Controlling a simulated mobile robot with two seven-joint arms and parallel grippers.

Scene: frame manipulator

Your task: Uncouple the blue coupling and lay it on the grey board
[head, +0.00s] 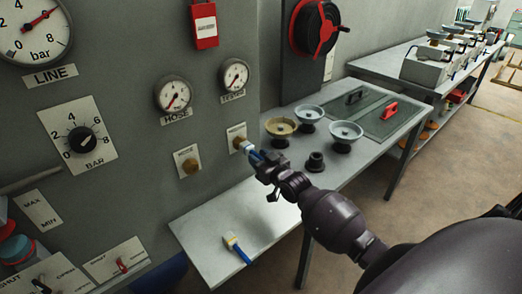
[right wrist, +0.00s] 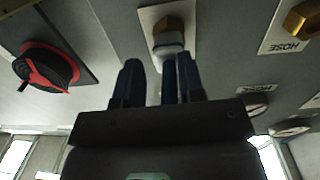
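The coupling (head: 246,147) sits on a brass fitting on the grey wall panel; it looks pale with some blue. In the right wrist view it (right wrist: 168,44) is in front of my fingertips, slightly right of centre. My right gripper (head: 257,157) has dark blue fingers pointing at the coupling. In the wrist view the fingers (right wrist: 156,75) are apart, with a gap between them; whether they touch the coupling is unclear. A dark grey board (head: 366,117) lies on the bench. My left gripper is not in view.
Several bowl-shaped parts, including a tan one (head: 282,127), and a black knob-like part (head: 315,161) stand on the bench. Red (head: 389,110) and black handles are on the board. A brush (head: 237,248) lies on the front bench. A second brass fitting (head: 189,165) is left of the coupling.

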